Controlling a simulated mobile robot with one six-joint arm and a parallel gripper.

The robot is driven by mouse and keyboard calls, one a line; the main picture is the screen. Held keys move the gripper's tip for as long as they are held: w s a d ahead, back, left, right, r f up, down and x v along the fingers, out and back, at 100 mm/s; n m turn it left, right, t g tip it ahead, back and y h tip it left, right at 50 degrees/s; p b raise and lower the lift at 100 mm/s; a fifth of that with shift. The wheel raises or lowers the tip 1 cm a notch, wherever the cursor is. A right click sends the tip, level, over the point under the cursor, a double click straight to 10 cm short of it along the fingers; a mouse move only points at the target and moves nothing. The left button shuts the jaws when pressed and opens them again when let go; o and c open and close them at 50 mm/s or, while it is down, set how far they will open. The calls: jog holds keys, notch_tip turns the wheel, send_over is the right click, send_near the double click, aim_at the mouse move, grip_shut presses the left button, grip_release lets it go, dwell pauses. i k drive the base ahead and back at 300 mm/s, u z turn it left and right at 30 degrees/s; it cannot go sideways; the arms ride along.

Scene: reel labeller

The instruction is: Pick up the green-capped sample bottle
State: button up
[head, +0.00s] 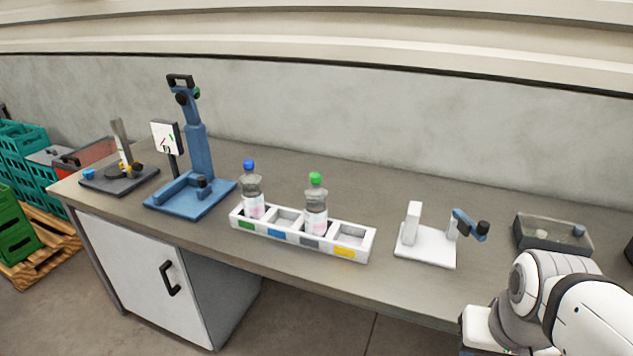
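The green-capped sample bottle (316,206) stands upright in a white rack (362,256), in the third compartment from the left, the one with a grey label. It is clear with a pale pink and white label, and its lower end is hidden by the rack's front wall. A blue-capped bottle (251,192) stands in the leftmost compartment, the one with a green label. The compartments with blue and yellow labels look empty. My gripper does not show; only part of my white and grey arm is in the lower right, apart from the rack.
A blue press-like stand (198,150) and a dark-based device (115,181) stand to the left on the bench (390,286). A white device (428,246) with a blue arm and a grey tray (552,238) stand to the right. A wall runs behind.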

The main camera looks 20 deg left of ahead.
aim_at(315, 208)
jog(key=u, duration=0.45)
jog(key=i, duration=0.7)
jog(key=u, duration=0.45)
jog(key=k, duration=0.85)
jog(key=u, duration=0.15)
jog(key=i, duration=0.85)
jog(key=z, duration=0.05)
